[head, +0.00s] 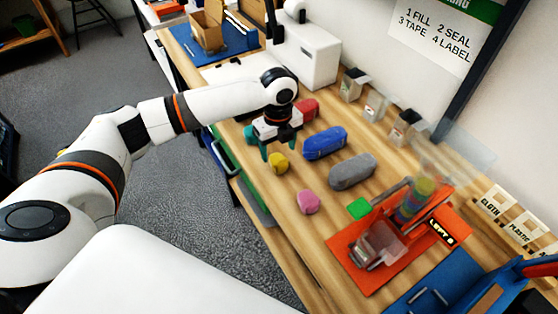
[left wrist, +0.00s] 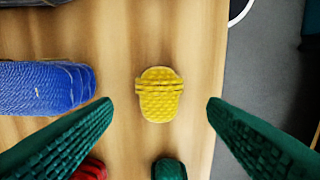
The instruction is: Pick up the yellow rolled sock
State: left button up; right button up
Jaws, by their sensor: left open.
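The yellow rolled sock (head: 279,162) lies on the wooden table near its front edge. In the left wrist view the yellow rolled sock (left wrist: 159,95) lies between and ahead of the two green fingertips, with bare wood around it. My left gripper (head: 280,145) is open and empty, above the table and close to the sock. In the left wrist view my left gripper (left wrist: 160,104) shows its fingers wide apart, one on each side of the sock, touching nothing that I can tell. My right gripper is not in view.
A blue rolled cloth (head: 324,143), a grey one (head: 352,171), a red one (head: 307,109) and a pink one (head: 307,201) lie nearby. A green thing (left wrist: 169,169) is below the sock in the wrist view. The table edge is close by.

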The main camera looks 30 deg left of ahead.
aim_at(278, 158)
pick_arm(q)
jog(key=shift+w+a+f+p, duration=0.1)
jog(key=shift+f+p, duration=0.55)
jog(key=shift+f, duration=1.9)
jog(key=shift+c, duration=0.4)
jog(key=c, duration=1)
jog(key=shift+r, duration=0.1)
